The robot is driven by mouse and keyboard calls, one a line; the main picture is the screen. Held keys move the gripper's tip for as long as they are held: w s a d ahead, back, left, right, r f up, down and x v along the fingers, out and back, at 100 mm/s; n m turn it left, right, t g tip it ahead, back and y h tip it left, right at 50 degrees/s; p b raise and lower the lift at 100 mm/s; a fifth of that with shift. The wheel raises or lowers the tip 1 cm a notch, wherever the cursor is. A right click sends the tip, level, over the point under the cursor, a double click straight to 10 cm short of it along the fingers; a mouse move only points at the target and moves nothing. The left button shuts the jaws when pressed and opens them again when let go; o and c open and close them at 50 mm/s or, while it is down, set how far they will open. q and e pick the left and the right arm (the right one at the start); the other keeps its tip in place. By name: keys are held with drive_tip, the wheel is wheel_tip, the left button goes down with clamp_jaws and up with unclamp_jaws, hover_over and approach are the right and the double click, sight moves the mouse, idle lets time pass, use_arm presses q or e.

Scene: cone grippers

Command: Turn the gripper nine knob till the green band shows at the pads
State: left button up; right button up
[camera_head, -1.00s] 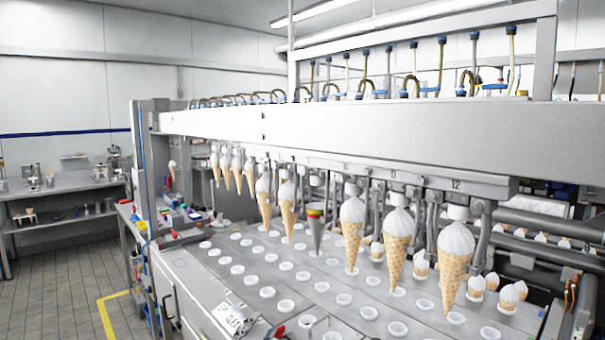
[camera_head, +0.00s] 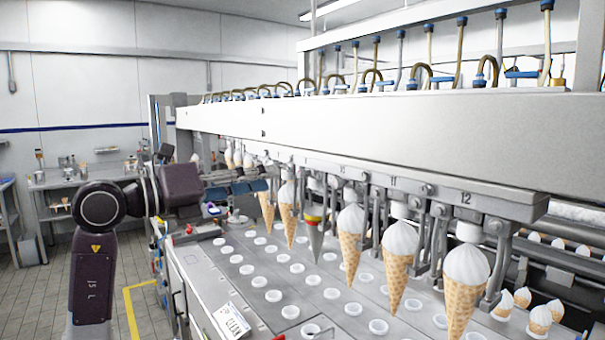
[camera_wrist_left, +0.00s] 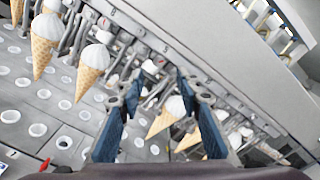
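A grey cone (camera_head: 314,238) with coloured bands at its top hangs in the machine's row of cone grippers, between ice cream cones. Red and yellow show in the band area; I cannot tell which colour sits at the pads. The knob for gripper nine cannot be made out. My left gripper (camera_head: 262,186) is left of the grey cone, in front of the farther cones. In the wrist view its two blue fingers (camera_wrist_left: 160,98) are spread, with nothing held; an ice cream cone (camera_wrist_left: 168,116) shows beyond the gap. My right gripper is out of view.
A long white beam (camera_head: 350,135) runs above the row, with a station labelled 12 at the near end. Ice cream cones (camera_head: 398,265) hang along it. A deck (camera_head: 235,285) with rows of white cups lies below. Open floor is at the left.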

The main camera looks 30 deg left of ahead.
sight(298, 174)
use_arm(q)
drive_tip(key=p+x, duration=0.1)
drive_tip(key=x, duration=0.2)
drive_tip(key=p+x, duration=0.2)
drive_tip(key=x, duration=0.1)
drive_tip(key=shift+w+a+r+p, duration=0.1)
drive_tip(key=shift+w+r+p, duration=0.1)
drive_tip(key=shift+p, duration=0.1)
drive_tip(key=shift+w+d+f, duration=0.1)
drive_tip(key=shift+w+d, duration=0.1)
drive_tip(key=shift+w, duration=0.3)
drive_tip(key=shift+f, duration=0.1)
clamp_jaws()
